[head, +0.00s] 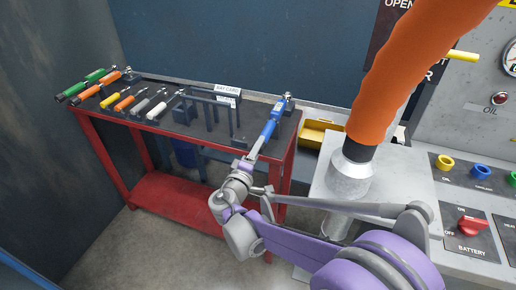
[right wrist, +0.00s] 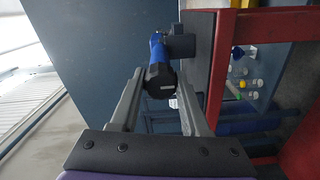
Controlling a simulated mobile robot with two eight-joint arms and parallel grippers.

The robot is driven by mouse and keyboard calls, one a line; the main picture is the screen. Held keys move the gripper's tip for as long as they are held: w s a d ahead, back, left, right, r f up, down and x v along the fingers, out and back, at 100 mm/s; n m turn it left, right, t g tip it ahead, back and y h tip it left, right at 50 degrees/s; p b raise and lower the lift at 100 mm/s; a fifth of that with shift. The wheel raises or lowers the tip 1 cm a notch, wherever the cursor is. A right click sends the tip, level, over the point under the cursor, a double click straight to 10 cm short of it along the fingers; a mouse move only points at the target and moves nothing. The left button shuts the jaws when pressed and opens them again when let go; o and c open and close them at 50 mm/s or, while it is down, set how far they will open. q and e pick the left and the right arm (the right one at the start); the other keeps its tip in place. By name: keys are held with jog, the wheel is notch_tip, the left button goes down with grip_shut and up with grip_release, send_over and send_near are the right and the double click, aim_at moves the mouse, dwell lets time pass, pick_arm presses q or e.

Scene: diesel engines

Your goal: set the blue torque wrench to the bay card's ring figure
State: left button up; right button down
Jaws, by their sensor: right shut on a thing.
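The blue torque wrench (head: 267,131) is at the right end of the red bench, its silver head pointing away from me. My right gripper (head: 250,161) is shut on the near end of its handle. In the right wrist view the wrench's blue body and black end cap (right wrist: 160,80) show between the two fingers (right wrist: 158,105). The setting on the wrench is too small to read. The bay card (head: 227,101) stands at the back of the bench under a "BAY CARD" label; its figures are too small to read. My left gripper is out of view.
Several other wrenches with coloured handles, including a green one (head: 87,84), lie on the left of the red bench (head: 112,122). A yellow tray (head: 322,133) is right of it. A thick orange hose (head: 405,70) and a control panel (head: 470,225) stand at the right.

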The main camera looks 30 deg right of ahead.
jog(key=shift+c, duration=1.9)
grip_release()
jog(key=v, duration=1.1)
jog(key=shift+w, duration=0.1)
